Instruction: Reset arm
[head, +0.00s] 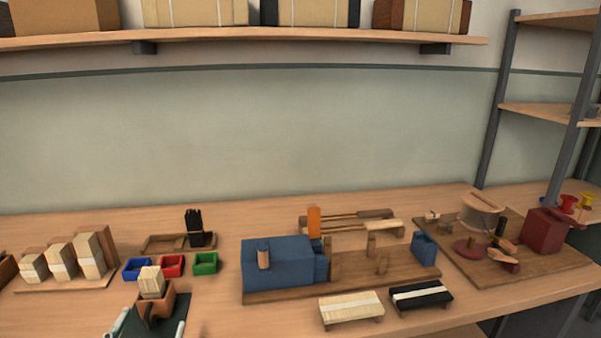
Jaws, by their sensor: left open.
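My left gripper (149,326) comes in at the bottom edge, left of centre. I see no object held between the fingers, though the lower part of the gripper is cut off by the frame. My right gripper is not in view.
Blue (137,269), red (171,266) and green (206,263) bins stand behind the holder. A blue machine (278,263) on a wooden base is at centre. Two brush blocks, pale (350,308) and black (420,295), lie in front. Bare table lies between bins and machine.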

